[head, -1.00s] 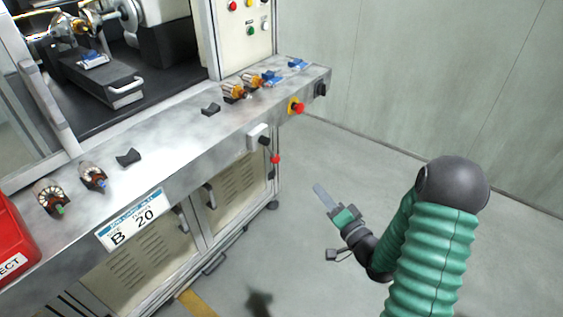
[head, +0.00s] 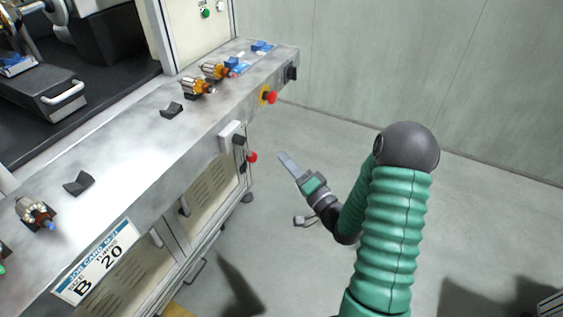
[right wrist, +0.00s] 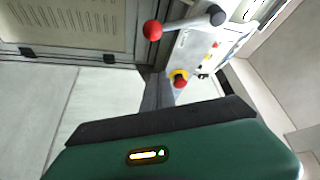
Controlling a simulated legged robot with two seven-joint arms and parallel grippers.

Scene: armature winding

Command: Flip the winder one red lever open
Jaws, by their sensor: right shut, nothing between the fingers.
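The red lever (head: 251,157) has a red ball knob and hangs down from a dark pivot by a white box (head: 229,136) on the bench front. In the right wrist view its red ball (right wrist: 152,31) and grey rod show near the top, with the rod reaching to a black hub at the right. My right gripper (head: 286,158) is shut and empty, right of the ball in the head view and apart from it. Its fingers (right wrist: 158,90) point toward the bench front in the right wrist view. My left gripper is not in view.
A red stop button on a yellow plate (head: 269,96) and a black knob (head: 291,73) sit further along the bench front. Wound armatures (head: 196,87) rest in black holders on the bench top. A job card (head: 97,262) hangs at the front. The floor right of the bench is clear.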

